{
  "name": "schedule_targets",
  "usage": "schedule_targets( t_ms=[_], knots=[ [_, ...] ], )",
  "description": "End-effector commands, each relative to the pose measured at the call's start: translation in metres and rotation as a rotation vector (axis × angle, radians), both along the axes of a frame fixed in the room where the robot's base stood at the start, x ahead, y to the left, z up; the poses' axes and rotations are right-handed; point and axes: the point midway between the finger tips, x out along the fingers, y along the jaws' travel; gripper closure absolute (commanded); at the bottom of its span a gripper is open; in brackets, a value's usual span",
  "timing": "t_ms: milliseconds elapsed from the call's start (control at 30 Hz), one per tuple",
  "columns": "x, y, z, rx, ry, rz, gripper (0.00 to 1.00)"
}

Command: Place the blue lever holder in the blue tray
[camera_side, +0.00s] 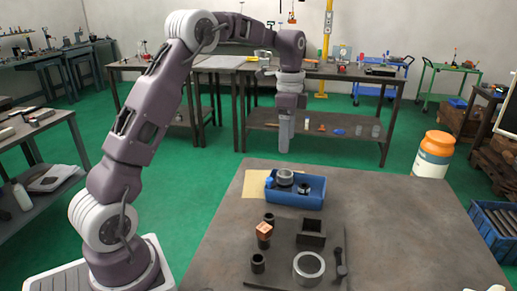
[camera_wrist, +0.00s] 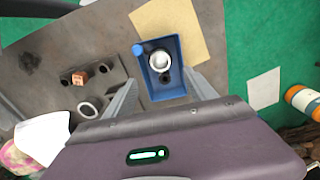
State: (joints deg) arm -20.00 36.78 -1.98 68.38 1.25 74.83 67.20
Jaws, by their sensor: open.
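The blue tray (camera_side: 294,200) sits at the back of the near table, and it also shows in the wrist view (camera_wrist: 168,98). A small blue piece (camera_side: 270,182), which looks like the blue lever holder, is at the tray's left end. In the wrist view this blue piece (camera_wrist: 138,50) is at a tray corner; whether it rests fully inside I cannot tell. A grey ring-topped cylinder (camera_side: 285,176) and a small dark part (camera_side: 304,189) are in the tray. My gripper (camera_side: 284,148) is raised above and behind the tray, open and empty, its fingers apart in the wrist view (camera_wrist: 163,78).
A tan sheet (camera_side: 255,184) lies partly under the tray. In front are an orange-brown cube (camera_side: 264,230) on a dark holder, a dark square block (camera_side: 311,234), a grey ring (camera_side: 308,267) and an upright lever (camera_side: 340,262). The table's right side is mostly clear.

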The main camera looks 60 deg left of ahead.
Motion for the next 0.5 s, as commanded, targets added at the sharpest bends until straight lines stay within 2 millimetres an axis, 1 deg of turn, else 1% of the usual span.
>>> schedule_targets(
  t_ms=[67, 133, 167, 200, 233, 267, 300, 333, 367, 400, 467, 500],
  knots=[
    [-0.005, -0.006, 0.009, 0.004, -0.011, 0.016, 0.35],
    [-0.019, -0.022, 0.031, 0.014, -0.046, 0.067, 0.35],
    [-0.030, -0.032, 0.043, 0.019, -0.067, 0.099, 0.35],
    [-0.048, -0.047, 0.060, 0.024, -0.100, 0.154, 0.35],
    [-0.064, -0.059, 0.072, 0.025, -0.128, 0.199, 0.35],
    [-0.082, -0.071, 0.082, 0.023, -0.158, 0.247, 0.35],
    [-0.107, -0.085, 0.093, 0.016, -0.198, 0.312, 0.35],
    [-0.127, -0.096, 0.100, 0.008, -0.228, 0.362, 0.35],
    [-0.148, -0.106, 0.104, -0.005, -0.258, 0.413, 0.35],
    [-0.176, -0.117, 0.106, -0.025, -0.298, 0.481, 0.35],
    [-0.215, -0.131, 0.102, -0.065, -0.352, 0.578, 0.35],
    [-0.239, -0.138, 0.097, -0.093, -0.382, 0.637, 0.35]
  ],
)
